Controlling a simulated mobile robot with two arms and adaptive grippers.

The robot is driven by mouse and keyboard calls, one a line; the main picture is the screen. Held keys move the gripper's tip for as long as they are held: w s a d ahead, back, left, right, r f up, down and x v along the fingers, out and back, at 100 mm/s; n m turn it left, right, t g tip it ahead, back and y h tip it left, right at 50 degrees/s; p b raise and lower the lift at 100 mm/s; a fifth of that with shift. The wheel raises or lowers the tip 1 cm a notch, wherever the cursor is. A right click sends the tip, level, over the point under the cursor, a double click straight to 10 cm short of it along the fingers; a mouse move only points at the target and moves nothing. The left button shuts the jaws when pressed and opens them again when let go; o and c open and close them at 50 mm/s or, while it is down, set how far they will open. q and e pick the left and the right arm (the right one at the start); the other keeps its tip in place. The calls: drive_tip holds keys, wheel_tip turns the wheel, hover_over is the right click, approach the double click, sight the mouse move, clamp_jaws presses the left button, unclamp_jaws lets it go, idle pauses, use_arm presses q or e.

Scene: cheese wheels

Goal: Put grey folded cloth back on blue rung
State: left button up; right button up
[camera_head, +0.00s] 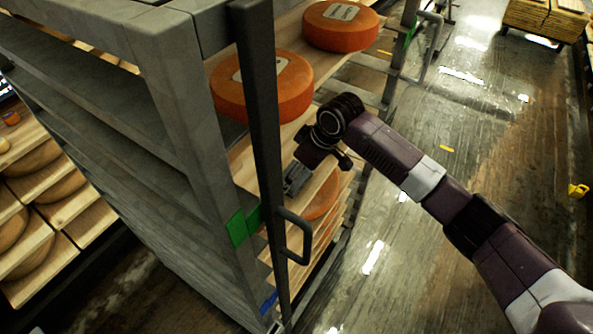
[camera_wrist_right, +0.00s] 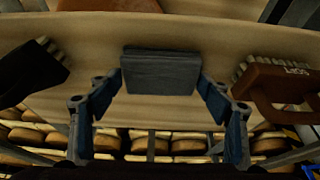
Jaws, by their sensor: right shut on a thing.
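My right gripper (camera_wrist_right: 160,80) is shut on the grey folded cloth (camera_wrist_right: 160,66), a flat dark-grey block between its fingertips in the right wrist view. Behind the cloth is a pale wooden board (camera_wrist_right: 160,30); I cannot tell if they touch. In the head view my right gripper (camera_head: 292,182) is at the open side of the metal rack, by a shelf below the upper orange cheese wheels. The cloth is hard to make out there. A blue-marked rung (camera_head: 269,302) shows low on the rack's front, well below the gripper. My left gripper is not in view.
A dark brush (camera_wrist_right: 30,72) and a brown brush marked SOFT (camera_wrist_right: 280,78) flank the cloth. The rack has a green-marked rung (camera_head: 243,225), a dark upright post (camera_head: 262,110) and a handle (camera_head: 297,238) near my gripper.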

drive_tip(key=o, duration=1)
drive_tip(key=shift+r, duration=0.1)
drive_tip(key=b+v, duration=0.1)
drive_tip(key=v, duration=1.1)
drive_tip(key=shift+w, duration=0.1)
